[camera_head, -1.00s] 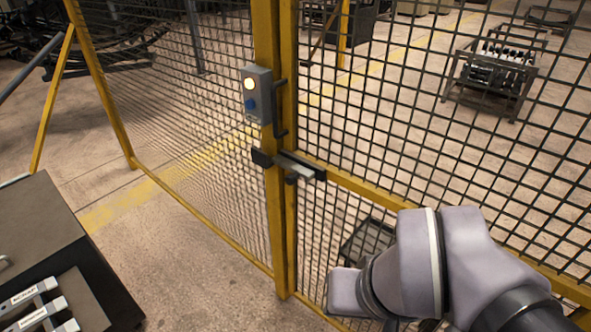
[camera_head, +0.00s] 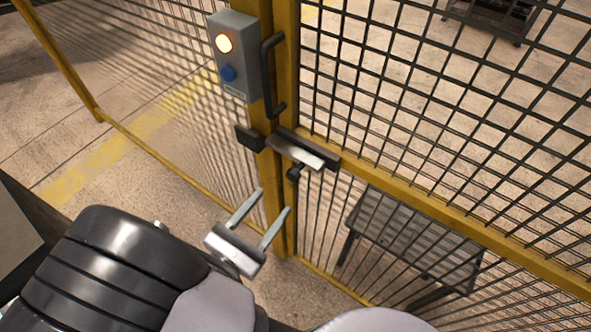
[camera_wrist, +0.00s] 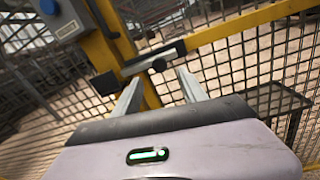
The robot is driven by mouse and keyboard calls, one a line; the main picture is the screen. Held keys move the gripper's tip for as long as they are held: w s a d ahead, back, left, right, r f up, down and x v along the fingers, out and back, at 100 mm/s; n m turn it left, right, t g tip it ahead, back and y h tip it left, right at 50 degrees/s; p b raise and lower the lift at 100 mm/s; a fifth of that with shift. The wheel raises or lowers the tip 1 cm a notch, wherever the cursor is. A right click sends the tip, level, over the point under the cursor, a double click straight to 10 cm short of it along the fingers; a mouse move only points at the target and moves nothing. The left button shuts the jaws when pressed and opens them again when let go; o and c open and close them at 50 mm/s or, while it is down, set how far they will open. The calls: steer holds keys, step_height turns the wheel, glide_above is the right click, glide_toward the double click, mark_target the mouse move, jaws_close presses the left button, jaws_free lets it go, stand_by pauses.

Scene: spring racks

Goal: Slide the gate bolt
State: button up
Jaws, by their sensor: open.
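The gate bolt (camera_head: 300,152) is a pale metal bar with a dark knob (camera_head: 293,174) below it, on a dark plate on the yellow gate frame. A dark keeper block (camera_head: 249,138) sits on the post to its left; I cannot tell whether the bar enters it. My gripper (camera_head: 268,213) is open and empty, below and left of the bolt, its two fingers pointing up toward it. In the wrist view the bolt's knob (camera_wrist: 159,65) shows ahead, between and beyond the fingertips (camera_wrist: 160,88), apart from them.
A grey control box (camera_head: 233,57) with a lit lamp and a blue button is on the yellow post above the bolt. A dark handle (camera_head: 272,75) stands beside it. Wire mesh (camera_head: 440,95) fills the gate. A dark rack (camera_head: 415,240) stands behind the mesh.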

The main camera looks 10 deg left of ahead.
mark_target(291, 179)
steer(key=b+x, duration=0.2)
steer(key=x, duration=0.7)
steer(key=shift+w, duration=0.25)
jaws_close()
stand_by(0.9)
